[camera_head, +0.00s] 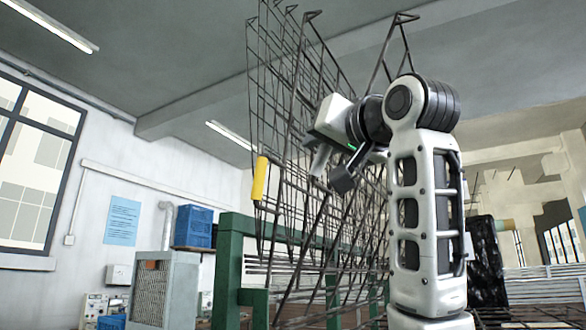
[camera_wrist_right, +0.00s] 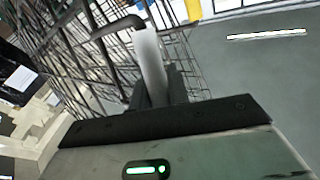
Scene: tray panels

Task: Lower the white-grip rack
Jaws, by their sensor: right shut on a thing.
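The white grip (camera_wrist_right: 152,65) is a pale sleeve on a dark wire bar of its rack. In the right wrist view my right gripper (camera_wrist_right: 160,92) is shut on the grip. In the head view the gripper is high up against the wire racks, and my wrist and arm cover part of them. The white-grip rack is a dark wire panel raised steeply among similar panels (camera_head: 297,110); its full outline is hard to separate from theirs. My left gripper is not in view.
A yellow grip (camera_head: 259,178) is on a wire panel to the left. A green frame (camera_head: 232,260) stands below the panels. A grey mesh-sided cabinet (camera_head: 165,290) and blue crates (camera_head: 194,226) are farther left. A dark wrapped object (camera_head: 487,262) stands right of my arm.

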